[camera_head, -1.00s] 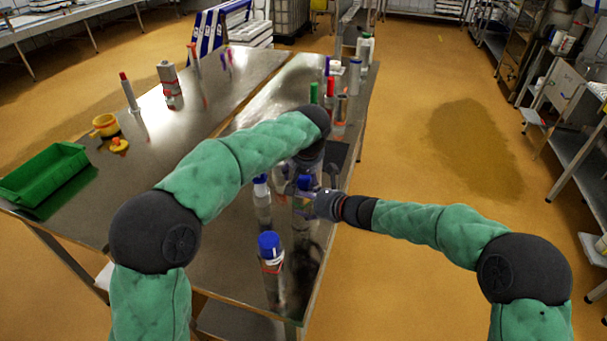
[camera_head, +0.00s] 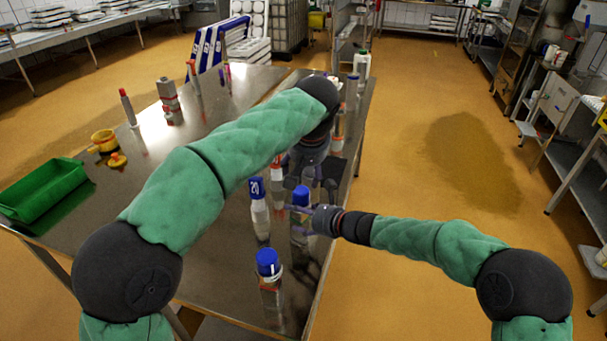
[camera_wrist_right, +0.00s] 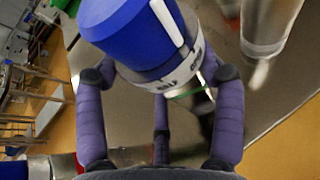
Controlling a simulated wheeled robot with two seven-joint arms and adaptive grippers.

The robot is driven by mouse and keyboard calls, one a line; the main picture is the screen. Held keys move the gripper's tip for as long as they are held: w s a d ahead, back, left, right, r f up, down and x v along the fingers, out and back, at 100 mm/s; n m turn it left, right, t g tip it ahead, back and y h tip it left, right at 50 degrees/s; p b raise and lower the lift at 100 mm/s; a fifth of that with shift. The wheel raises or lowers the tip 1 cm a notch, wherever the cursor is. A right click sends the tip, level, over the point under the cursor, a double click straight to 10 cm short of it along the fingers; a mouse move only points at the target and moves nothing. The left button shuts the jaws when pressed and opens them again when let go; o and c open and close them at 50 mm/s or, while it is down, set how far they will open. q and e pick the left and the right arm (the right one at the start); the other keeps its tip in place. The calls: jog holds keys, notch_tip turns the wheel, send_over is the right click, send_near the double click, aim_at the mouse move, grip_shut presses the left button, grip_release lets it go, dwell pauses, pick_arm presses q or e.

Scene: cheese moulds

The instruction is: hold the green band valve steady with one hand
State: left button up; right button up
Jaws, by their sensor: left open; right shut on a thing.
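The green band valve (camera_head: 300,197) stands upright near the right edge of the table, with a blue cap. In the right wrist view the valve (camera_wrist_right: 135,32) fills the top, with a white stripe on its cap and a thin green band partly showing lower down. My right gripper (camera_head: 306,220) is shut on it from the right; its purple fingers (camera_wrist_right: 160,85) are around the body. My left gripper (camera_head: 309,176) is open just behind and above the valve's cap; its fingers are partly hidden, and I cannot tell whether they touch the valve.
A blue-capped bottle marked 20 (camera_head: 258,208) stands left of the valve. Another blue-capped one with a red band (camera_head: 269,275) stands nearer. The steel table (camera_head: 215,275) also carries a green bin (camera_head: 45,190), a yellow cup (camera_head: 104,140) and several other containers. Floor is open to the right.

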jog(key=shift+s+a+f, duration=0.1)
jog(key=shift+s+f, duration=0.1)
jog(key=shift+f, duration=0.4)
jog(key=o, duration=1.6)
jog(key=shift+r, duration=0.1)
jog(key=shift+w+r, duration=0.15)
jog(key=shift+r, duration=0.1)
jog(key=shift+r, duration=0.1)
